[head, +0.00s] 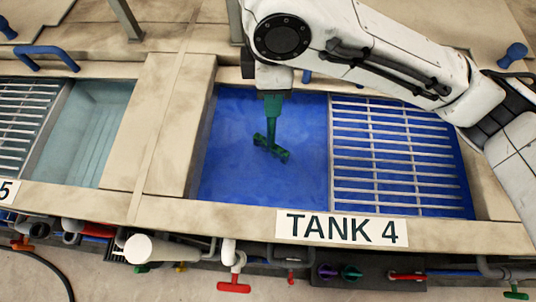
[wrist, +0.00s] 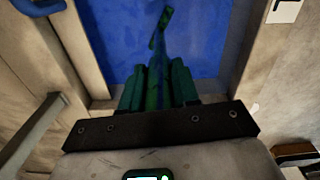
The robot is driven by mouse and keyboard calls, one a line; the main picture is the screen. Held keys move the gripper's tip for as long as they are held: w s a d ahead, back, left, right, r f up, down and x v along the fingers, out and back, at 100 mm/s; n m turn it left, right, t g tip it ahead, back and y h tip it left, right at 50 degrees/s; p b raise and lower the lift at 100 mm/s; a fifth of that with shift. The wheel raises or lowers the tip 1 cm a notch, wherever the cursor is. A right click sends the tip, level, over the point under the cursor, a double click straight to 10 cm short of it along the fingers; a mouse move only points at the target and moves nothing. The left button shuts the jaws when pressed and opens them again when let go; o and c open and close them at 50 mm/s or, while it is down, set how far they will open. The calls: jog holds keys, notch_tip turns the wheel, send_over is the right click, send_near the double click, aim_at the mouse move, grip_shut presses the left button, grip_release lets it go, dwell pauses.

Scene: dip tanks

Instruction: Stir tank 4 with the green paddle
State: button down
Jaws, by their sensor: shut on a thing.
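The green paddle (head: 271,127) hangs down from my gripper (head: 272,93) over the open left half of tank 4 (head: 360,208). Its crosspiece is at the lower end, over or at the blue liquid (head: 230,160); I cannot tell how deep it reaches. In the wrist view the paddle (wrist: 163,22) runs away from between the green fingers of my gripper (wrist: 157,90), with the blue liquid behind it. My gripper is shut on the paddle's upper part, which the fingers partly hide.
A metal grating (head: 385,150) covers the right half of tank 4. A second tank with pale liquid (head: 88,130) lies to the left, beyond a broad beige divider (head: 165,130). Pipes and a red valve handle (head: 234,288) run along the front below the rim.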

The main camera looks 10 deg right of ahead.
jog(key=w+a, duration=0.2)
jog(key=a, duration=0.5)
jog(key=s+a, duration=0.2)
jog(key=s, duration=0.7)
jog(key=s+d, duration=0.3)
jog(key=d, duration=1)
jog(key=w+d, duration=0.2)
jog(key=w, duration=0.7)
jog(key=w+a, duration=0.3)
jog(key=a, duration=1)
jog(key=s+a, duration=0.2)
jog(key=s, duration=0.7)
jog(key=w+d, duration=0.2)
jog(key=d, duration=0.5)
jog(key=shift+w+d, duration=0.25)
jog(key=shift+w, duration=0.05)
